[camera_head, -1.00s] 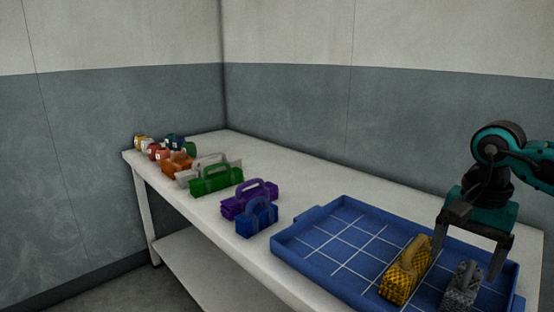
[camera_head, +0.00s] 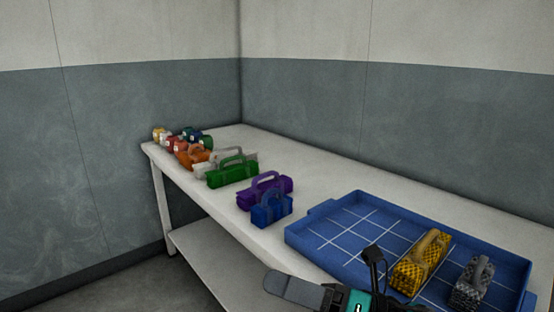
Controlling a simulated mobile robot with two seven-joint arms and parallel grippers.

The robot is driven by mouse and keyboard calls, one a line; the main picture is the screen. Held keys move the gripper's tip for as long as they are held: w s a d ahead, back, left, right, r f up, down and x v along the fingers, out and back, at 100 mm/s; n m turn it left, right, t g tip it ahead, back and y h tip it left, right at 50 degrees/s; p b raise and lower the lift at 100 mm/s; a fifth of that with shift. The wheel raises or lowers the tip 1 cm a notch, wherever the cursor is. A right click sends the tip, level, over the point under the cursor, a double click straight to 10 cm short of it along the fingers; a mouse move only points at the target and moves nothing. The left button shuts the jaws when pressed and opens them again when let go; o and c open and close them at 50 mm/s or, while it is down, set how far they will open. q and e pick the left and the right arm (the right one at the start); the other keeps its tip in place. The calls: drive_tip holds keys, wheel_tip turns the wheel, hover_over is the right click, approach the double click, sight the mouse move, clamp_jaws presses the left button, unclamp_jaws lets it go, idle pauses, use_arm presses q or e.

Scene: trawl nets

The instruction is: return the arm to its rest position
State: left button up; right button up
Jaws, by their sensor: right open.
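My right gripper (camera_head: 350,298) shows only in part at the bottom edge, in front of the blue tray (camera_head: 310,240) and apart from the items in it. Its teal body and dark parts are cut off by the frame, and its fingertips are hard to make out. It is open, with nothing seen in it. A yellow netted block with a handle (camera_head: 420,265) and a grey netted block with a handle (camera_head: 471,284) stand in the right part of the tray. My left gripper is not in view.
A long white table (camera_head: 330,180) runs along the wall. Blue (camera_head: 271,210), purple (camera_head: 265,190), green (camera_head: 232,171), white (camera_head: 211,164) and orange (camera_head: 193,158) handled items stand on its left side. Several small coloured pieces (camera_head: 185,137) sit at the far end. The table behind them is clear.

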drive_tip(key=w+d+f+m+t+h, duration=0.1)
drive_tip(key=d+f+m+t+h, duration=0.5)
drive_tip(key=m, duration=0.9)
drive_tip(key=d+f+m+t+h, duration=0.45)
drive_tip(key=f+m+h, duration=0.4)
drive_tip(key=m, duration=0.65)
drive_tip(key=s+d+f+m+g+h, duration=0.1)
drive_tip(key=s+d+f+m+g, duration=0.1)
drive_tip(key=s+f+m, duration=0.35)
drive_tip(key=s+d+f+m+g+h, duration=0.2)
drive_tip(key=s+f+m+g, duration=0.15)
drive_tip(key=f, duration=0.35)
use_arm(q)
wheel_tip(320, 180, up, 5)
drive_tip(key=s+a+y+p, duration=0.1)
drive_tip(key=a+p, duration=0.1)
drive_tip(key=p, duration=0.7)
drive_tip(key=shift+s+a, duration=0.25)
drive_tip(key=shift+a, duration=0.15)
use_arm(e)
drive_tip(key=shift+t+h, duration=0.45)
drive_tip(key=shift+t, duration=0.05)
drive_tip(key=r, duration=0.1)
drive_tip(key=s+d+r, duration=0.1)
drive_tip(key=r, duration=0.1)
drive_tip(key=d+r, duration=0.1)
drive_tip(key=r, duration=0.1)
drive_tip(key=shift+s+r, duration=0.15)
drive_tip(key=shift+s, duration=0.1)
